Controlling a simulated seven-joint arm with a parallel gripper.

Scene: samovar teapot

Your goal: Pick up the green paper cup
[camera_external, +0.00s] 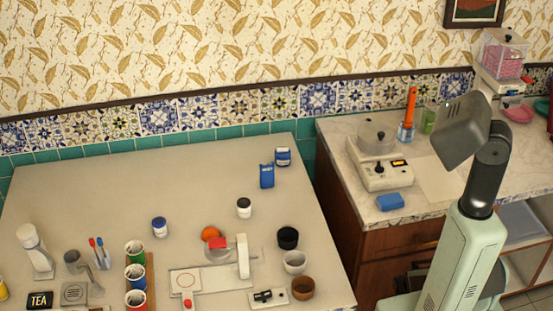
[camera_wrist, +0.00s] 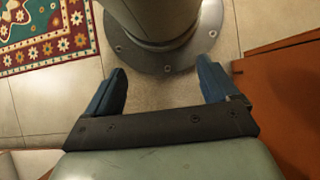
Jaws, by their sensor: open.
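A paper cup with a green band (camera_external: 135,248) stands at the left front of the big table in the external view. It is the rearmost of a row, behind a blue cup (camera_external: 135,272) and a red cup (camera_external: 136,299), beside a brown wooden strip. My gripper (camera_wrist: 162,70) shows in the wrist view with its two blue fingers wide apart and nothing between them. It points down at the floor near my base, far to the right of the table. I cannot make out the fingers in the external view. No cup shows in the wrist view.
A white appliance (camera_external: 243,258), dark, white and brown cups, a toothbrush holder (camera_external: 101,256) and a dark TEA box (camera_external: 39,300) stand around the front. The table's back left is clear. The right counter (camera_external: 440,185) holds a scale-like device and a blue sponge (camera_external: 390,202).

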